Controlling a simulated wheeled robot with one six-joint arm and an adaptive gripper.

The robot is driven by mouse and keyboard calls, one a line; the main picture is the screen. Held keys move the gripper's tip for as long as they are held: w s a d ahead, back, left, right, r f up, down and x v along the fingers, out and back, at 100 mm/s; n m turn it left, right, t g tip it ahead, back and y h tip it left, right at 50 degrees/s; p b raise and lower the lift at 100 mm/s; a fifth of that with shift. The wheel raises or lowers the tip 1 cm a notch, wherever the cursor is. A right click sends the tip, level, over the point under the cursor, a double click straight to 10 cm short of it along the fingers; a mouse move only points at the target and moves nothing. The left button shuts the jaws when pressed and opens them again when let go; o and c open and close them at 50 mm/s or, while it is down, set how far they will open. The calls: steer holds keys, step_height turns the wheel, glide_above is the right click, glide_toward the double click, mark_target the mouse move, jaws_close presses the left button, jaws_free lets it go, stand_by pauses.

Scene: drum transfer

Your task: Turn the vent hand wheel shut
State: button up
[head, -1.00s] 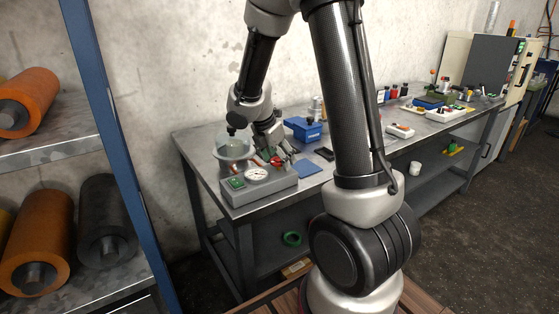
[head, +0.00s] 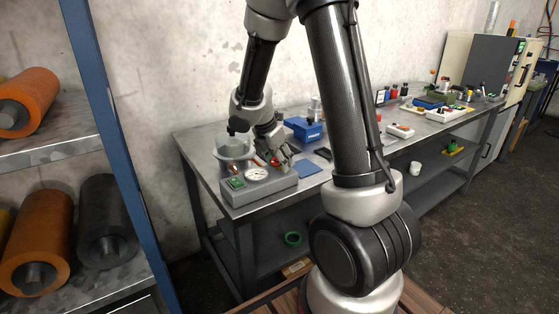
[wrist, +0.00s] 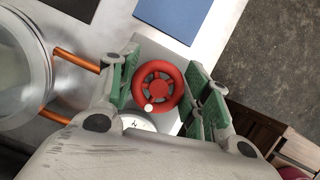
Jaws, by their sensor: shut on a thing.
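The red vent hand wheel (wrist: 158,86) shows in the middle of the wrist view, with a small white knob on its rim near the bottom. In the head view it is mostly hidden behind my gripper (head: 280,158), on top of the grey unit (head: 270,190) with the gauge. My gripper (wrist: 164,82) also shows in the wrist view, with its green-padded fingers on either side of the wheel. It is shut on the wheel. The white gauge (head: 257,174) sits beside the wheel, and its edge shows in the wrist view (wrist: 137,122).
A glass vessel (head: 233,148) with orange pipes (wrist: 77,59) stands left of the wheel. A blue mat (head: 308,168) lies to the right on the bench, and a blue box (head: 304,130) stands behind. A shelf with rolls (head: 40,240) is at the left.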

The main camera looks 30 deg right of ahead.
steer(key=m+g, duration=0.1)
steer(key=m, duration=0.2)
steer(key=m+g, duration=0.1)
steer(key=m, duration=0.3)
steer(key=shift+s+g, duration=0.1)
steer(key=shift+g, duration=0.2)
steer(key=m+g, duration=0.1)
steer(key=m, duration=0.2)
steer(key=m+y, duration=0.1)
steer(key=m, duration=0.1)
steer(key=shift+s+a+m+g, duration=0.1)
steer(key=shift+m+g, duration=0.3)
steer(key=shift+y, duration=0.3)
steer(key=o, duration=1)
